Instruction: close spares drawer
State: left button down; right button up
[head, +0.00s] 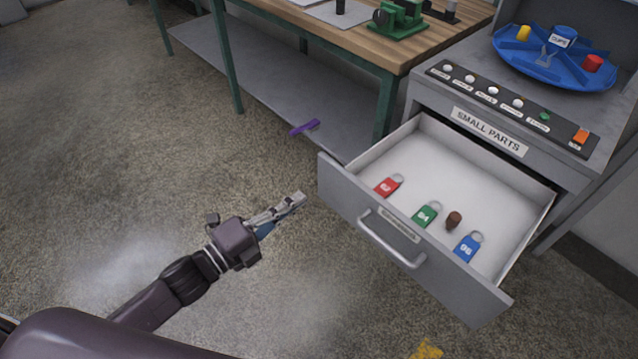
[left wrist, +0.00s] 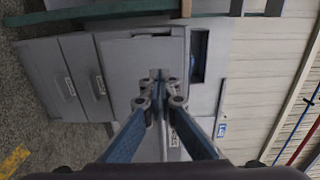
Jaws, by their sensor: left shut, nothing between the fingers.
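The grey spares drawer (head: 335,188) is pulled well out of the cabinet under the SMALL PARTS label (head: 489,131). A bar handle (head: 390,240) runs along its front, below a small label too blurred to read. Inside lie a red padlock (head: 387,187), a green padlock (head: 425,215), a blue padlock (head: 467,248) and a small brown piece (head: 453,220). My left gripper (head: 301,198) is shut and empty, left of the drawer front and apart from it. Its closed fingers also show in the left wrist view (left wrist: 160,76), before grey cabinet fronts. My right gripper is not in view.
A wooden-topped workbench (head: 330,42) with a lower shelf stands behind and left of the drawer. A purple object (head: 304,127) lies by the shelf edge. A blue round tray (head: 555,68) sits on the cabinet above a row of buttons. The floor at left is clear.

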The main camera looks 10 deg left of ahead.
aim_at(329, 177)
pick_arm(q)
jog(key=x, duration=0.6)
jog(key=shift+w+d, duration=0.1)
jog(key=shift+w, duration=0.05)
jog(key=shift+w+d, duration=0.35)
jog(key=shift+w, duration=0.05)
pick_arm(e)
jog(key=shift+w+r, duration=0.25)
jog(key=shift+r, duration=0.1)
pick_arm(q)
jog(key=shift+w, duration=0.1)
